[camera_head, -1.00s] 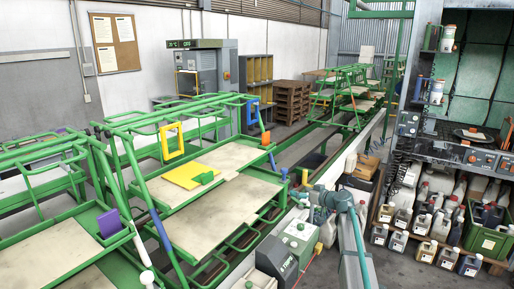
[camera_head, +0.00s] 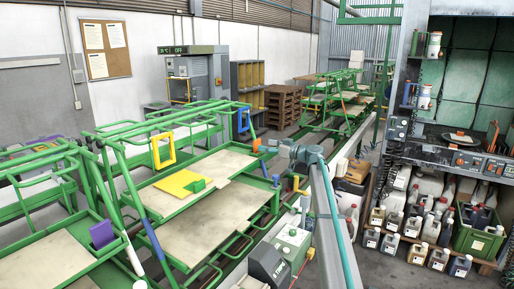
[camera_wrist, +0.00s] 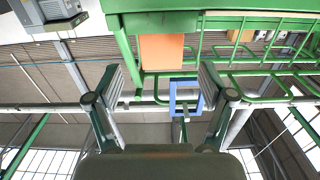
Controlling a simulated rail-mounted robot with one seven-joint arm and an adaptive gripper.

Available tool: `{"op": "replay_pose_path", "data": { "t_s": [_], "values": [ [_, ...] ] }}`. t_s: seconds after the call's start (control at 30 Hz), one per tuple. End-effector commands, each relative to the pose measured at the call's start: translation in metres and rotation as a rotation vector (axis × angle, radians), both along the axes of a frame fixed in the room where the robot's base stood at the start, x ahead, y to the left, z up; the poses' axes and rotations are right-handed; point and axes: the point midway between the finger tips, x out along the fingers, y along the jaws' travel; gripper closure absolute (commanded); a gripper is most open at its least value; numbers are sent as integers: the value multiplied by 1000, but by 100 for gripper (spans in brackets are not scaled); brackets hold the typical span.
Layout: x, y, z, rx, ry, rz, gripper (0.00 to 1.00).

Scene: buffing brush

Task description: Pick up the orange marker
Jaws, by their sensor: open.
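The orange marker (camera_head: 257,144) is a small orange piece at the far right corner of the green rack, in the head view. In the wrist view an orange panel (camera_wrist: 161,51), which looks like the same marker, hangs by a green rail, ahead of my gripper and roughly between its fingers. My gripper (camera_wrist: 163,82) is open, with nothing between its fingers, and appears apart from the marker. In the head view my arm reaches over the rack's right side; its fingers are too small to make out clearly.
A blue frame (camera_head: 243,119) stands on the rack close to the marker and also shows in the wrist view (camera_wrist: 185,96). A yellow frame (camera_head: 163,149) and yellow plate (camera_head: 184,183) are farther left. Green rails (camera_wrist: 125,45) run close around the marker.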

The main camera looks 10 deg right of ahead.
Motion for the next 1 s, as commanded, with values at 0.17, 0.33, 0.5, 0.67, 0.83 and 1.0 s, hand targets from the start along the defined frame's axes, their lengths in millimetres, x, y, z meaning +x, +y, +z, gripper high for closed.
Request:
{"op": "replay_pose_path", "data": {
  "t_s": [0.17, 0.33, 0.5, 0.67, 0.83, 1.0],
  "values": [
    [10, 13, 3, 1, 2, 3, 19],
    [25, 30, 3, 1, 2, 1, 19],
    [32, 40, 0, 0, 1, 1, 19],
    [32, 40, -1, 1, 1, 0, 19],
    [32, 40, -1, 0, 1, 0, 42],
    [32, 40, -1, 0, 1, 0, 70]
  ]
}}
